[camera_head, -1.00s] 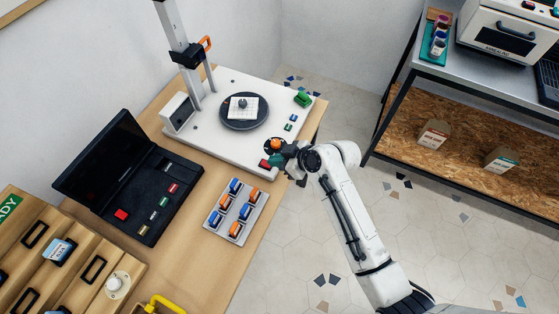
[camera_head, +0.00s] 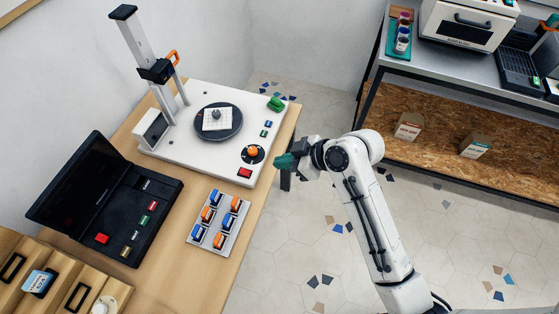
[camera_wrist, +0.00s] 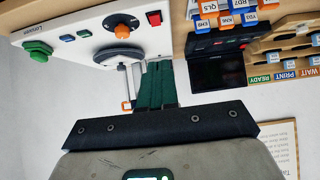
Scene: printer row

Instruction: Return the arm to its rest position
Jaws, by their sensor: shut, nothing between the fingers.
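My gripper (camera_head: 287,161) is shut and empty, its green fingertips together. In the head view it hangs over the floor just off the right edge of the wooden table, close to the front right corner of the white machine base (camera_head: 190,143). My arm reaches up to it from the lower right. In the wrist view the green fingers (camera_wrist: 158,85) point towards the machine, with the orange knob (camera_wrist: 122,30) and red button (camera_wrist: 154,18) beyond them.
The wooden table (camera_head: 182,289) also holds a black open case (camera_head: 112,210), a tray of blue and orange pieces (camera_head: 216,220) and a wooden rack (camera_head: 70,281). A shelf unit (camera_head: 440,129) stands at the right. The floor between is clear.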

